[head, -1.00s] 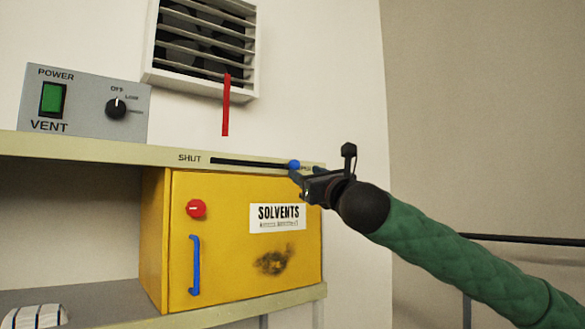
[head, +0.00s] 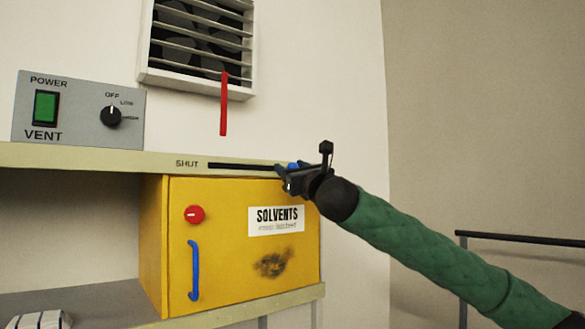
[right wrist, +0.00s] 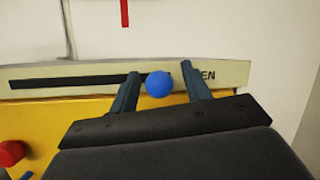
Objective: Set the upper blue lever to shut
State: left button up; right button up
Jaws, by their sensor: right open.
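The upper blue lever has a round blue knob (head: 293,166) at the right end of a dark horizontal slot (head: 240,166) in the shelf's front edge. The word SHUT stands at the slot's left end. In the right wrist view the blue knob (right wrist: 159,84) sits between the two fingers, with gaps on both sides, and the letters "EN" show at the right. My right gripper (head: 281,178) is open around the knob; it also shows in the right wrist view (right wrist: 160,85). In the head view the gripper partly covers the knob and the label behind it. My left gripper is not in view.
Below the slot is a yellow SOLVENTS cabinet (head: 230,272) with a red knob (head: 194,214) and a blue handle (head: 194,270). A grey VENT box (head: 75,112) stands on the shelf. A red strip (head: 223,110) hangs from the wall vent (head: 198,45).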

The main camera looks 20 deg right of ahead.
jog(key=shift+c, duration=0.2)
grip_shut()
jog(key=s+a, duration=0.1)
jog(key=a, duration=0.2)
jog(key=s+a, duration=0.1)
jog(key=a, duration=0.3)
jog(key=s+a, duration=0.2)
jog(key=a, duration=0.2)
jog(key=shift+a, duration=0.1)
jog(key=a, duration=0.1)
jog(key=s+a, duration=0.1)
jog(key=a, duration=0.1)
jog(key=s+a+b, duration=0.1)
jog(key=a, duration=0.1)
jog(key=shift+s+a, duration=0.15)
jog(key=shift+a, duration=0.35)
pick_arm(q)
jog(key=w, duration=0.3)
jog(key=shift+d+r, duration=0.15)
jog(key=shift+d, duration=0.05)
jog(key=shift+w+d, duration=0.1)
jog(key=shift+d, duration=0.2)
